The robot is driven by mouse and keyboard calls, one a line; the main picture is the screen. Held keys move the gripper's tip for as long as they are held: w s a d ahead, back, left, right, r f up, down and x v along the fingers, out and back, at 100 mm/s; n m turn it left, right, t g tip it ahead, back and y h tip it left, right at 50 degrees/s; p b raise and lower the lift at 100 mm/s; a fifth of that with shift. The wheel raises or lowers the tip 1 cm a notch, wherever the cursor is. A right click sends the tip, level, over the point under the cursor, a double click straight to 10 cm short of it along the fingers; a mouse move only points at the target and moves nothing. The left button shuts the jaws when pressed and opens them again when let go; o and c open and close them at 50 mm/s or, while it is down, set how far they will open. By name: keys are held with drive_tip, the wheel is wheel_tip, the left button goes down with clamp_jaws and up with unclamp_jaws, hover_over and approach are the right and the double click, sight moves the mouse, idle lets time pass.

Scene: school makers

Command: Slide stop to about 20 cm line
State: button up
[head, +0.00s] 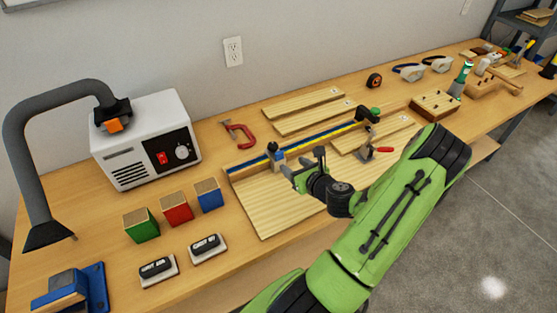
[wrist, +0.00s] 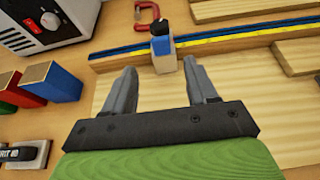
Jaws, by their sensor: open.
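The stop (head: 276,154) is a small block with a blue top, sitting on the blue and yellow rail (head: 325,135) near its left end. In the wrist view the stop (wrist: 162,50) stands ahead of my gripper, roughly between the lines of the two fingers and apart from them. My gripper (head: 305,168) is over the wooden board, just right of and nearer than the stop. In the wrist view my gripper (wrist: 160,75) shows its fingers spread with nothing between them. The rail's scale marks are too small to read.
A wooden board (head: 262,205) lies in front of the rail. A red clamp (head: 238,134) and wood strips (head: 302,101) lie behind it. Green, red and blue blocks (head: 176,209) stand left, near a white machine (head: 145,140). A red-handled toggle clamp (head: 368,150) stands right of my gripper.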

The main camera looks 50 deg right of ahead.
sight(280, 154)
drive_tip(key=x, duration=1)
drive_tip(key=shift+w+d, duration=0.15)
drive_tip(key=shift+w, duration=0.2)
clamp_jaws()
